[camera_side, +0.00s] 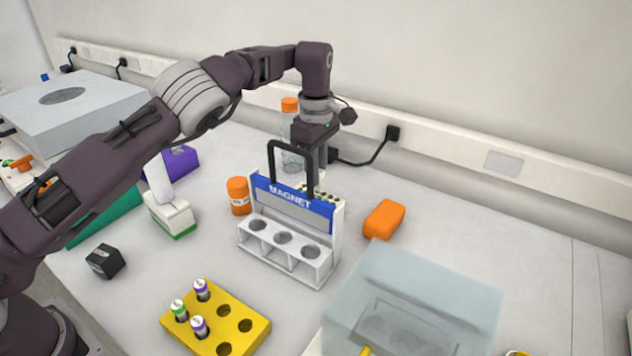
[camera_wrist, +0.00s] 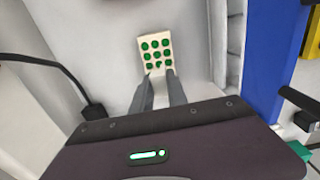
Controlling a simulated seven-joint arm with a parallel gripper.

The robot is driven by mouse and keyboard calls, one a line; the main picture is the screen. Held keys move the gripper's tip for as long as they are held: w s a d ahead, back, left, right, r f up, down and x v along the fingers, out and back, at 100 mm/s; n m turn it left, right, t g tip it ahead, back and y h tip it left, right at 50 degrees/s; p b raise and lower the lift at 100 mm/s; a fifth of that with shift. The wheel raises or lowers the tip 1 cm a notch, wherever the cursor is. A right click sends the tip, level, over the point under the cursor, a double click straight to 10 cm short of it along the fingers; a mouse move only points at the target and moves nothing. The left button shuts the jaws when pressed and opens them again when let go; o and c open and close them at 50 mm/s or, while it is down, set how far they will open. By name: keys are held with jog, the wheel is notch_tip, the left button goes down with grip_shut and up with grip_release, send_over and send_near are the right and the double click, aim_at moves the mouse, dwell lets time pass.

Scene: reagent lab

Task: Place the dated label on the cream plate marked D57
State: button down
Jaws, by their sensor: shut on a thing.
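A cream plate (camera_wrist: 144,57) with rows of green round spots lies below my gripper in the wrist view. It also shows partly behind the magnet rack in the side view (camera_side: 327,196). My gripper (camera_wrist: 159,74) points down, its fingertips close together at the near edge of the plate. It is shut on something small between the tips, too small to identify. In the side view my gripper (camera_side: 318,172) is behind the rack's handle, its tips hidden. I cannot read D57 or a dated label in either view.
A white and blue magnet rack (camera_side: 318,262) with a tall black handle stands directly in front of my gripper. An orange block (camera_side: 384,219), an orange-capped bottle (camera_side: 290,120) and an orange tub (camera_side: 238,195) are close by. A translucent box (camera_side: 430,290) is at front right.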

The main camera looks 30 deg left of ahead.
jog(key=shift+f, duration=1.15)
jog(key=c, duration=1.3)
grip_release()
jog(key=shift+f, duration=0.1)
notch_tip(320, 180, up, 8)
jog(key=shift+f, duration=0.1)
